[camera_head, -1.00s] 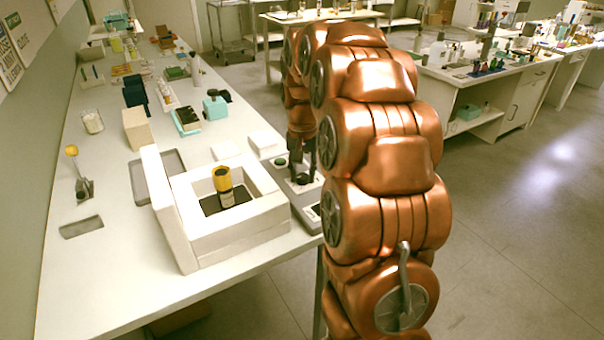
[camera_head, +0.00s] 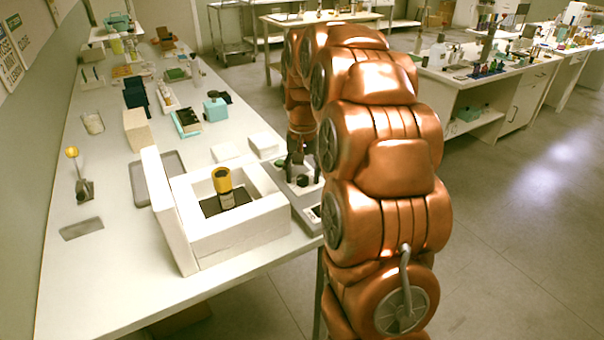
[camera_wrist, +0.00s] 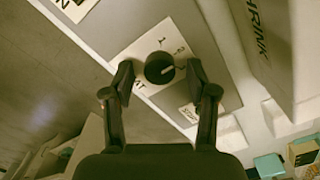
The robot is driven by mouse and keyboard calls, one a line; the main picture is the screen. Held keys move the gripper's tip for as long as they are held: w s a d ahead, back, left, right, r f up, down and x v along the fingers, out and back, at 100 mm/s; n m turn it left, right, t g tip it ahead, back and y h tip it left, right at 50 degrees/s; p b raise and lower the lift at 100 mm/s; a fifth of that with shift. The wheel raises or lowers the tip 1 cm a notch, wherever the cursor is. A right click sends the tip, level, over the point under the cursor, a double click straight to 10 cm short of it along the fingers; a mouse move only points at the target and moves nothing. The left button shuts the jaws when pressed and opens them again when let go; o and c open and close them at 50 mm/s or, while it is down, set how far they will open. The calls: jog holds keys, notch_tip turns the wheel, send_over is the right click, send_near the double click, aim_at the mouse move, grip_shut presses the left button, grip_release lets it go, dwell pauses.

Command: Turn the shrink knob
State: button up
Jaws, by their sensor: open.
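A round black knob (camera_wrist: 159,67) with a pale pointer line sits on a white label with letters around it, on a grey panel (camera_wrist: 100,22). My gripper (camera_wrist: 158,74) is open, with one dark finger on each side of the knob and gaps at both sides. Whether the fingertips are down at the knob's height is hard to tell. In the head view, my gripper (camera_head: 300,166) is over the grey unit at the table's right edge, partly hidden by my arm. The word SHRINK is on a white surface (camera_wrist: 262,60) to the right of the knob.
The table edge and floor are close on the right.

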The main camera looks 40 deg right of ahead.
aim_at(303, 177)
notch_tip(303, 177, up, 12)
dwell(0.7)
dwell(0.5)
